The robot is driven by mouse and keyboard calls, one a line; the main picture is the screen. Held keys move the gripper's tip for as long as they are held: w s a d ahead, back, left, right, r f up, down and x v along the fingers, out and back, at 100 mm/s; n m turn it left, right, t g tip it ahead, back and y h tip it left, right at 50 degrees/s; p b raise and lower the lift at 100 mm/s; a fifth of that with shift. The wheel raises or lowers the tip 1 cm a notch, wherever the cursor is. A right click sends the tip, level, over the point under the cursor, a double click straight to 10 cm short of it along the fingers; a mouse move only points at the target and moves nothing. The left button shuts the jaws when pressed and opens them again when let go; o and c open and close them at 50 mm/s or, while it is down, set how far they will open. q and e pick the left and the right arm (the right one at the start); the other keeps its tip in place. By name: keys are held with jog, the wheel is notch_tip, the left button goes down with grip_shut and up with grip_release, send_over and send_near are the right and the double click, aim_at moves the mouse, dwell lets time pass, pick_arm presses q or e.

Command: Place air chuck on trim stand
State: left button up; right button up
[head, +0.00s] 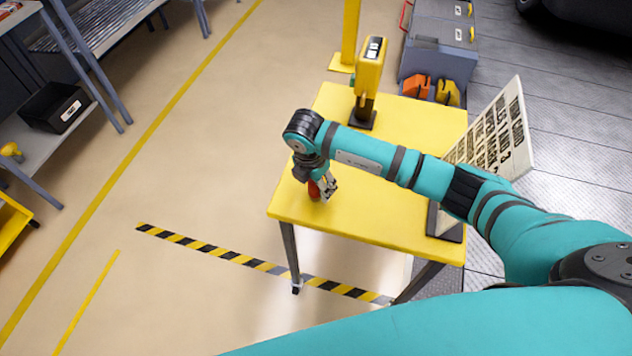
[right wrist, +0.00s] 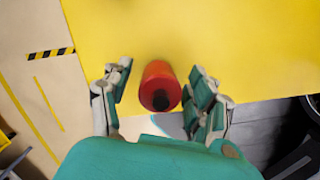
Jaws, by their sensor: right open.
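A yellow table, which looks like the trim stand (head: 370,222), stands in the middle of the head view; its top also fills much of the right wrist view (right wrist: 240,40). A small red-orange cylinder with a dark end, likely the air chuck (head: 314,191), is at the table's near left part. In the right wrist view the red cylinder (right wrist: 160,86) lies between the open fingers, with gaps on both sides. My right gripper (head: 324,188) is open around it, low over the tabletop. It also shows in the right wrist view (right wrist: 162,92). My left gripper is not in view.
A yellow device on a dark base (head: 369,75) stands at the table's back. A printed sign board (head: 495,135) stands on the right, partly behind my right arm. A grey cabinet (head: 440,45) is beyond. Shelves line the left; the floor left of the table is clear.

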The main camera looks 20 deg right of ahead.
notch_tip(320, 180, up, 12)
jog(key=s+a+b, duration=0.1)
jog(key=b, duration=0.1)
jog(key=shift+a, duration=0.25)
dwell(0.4)
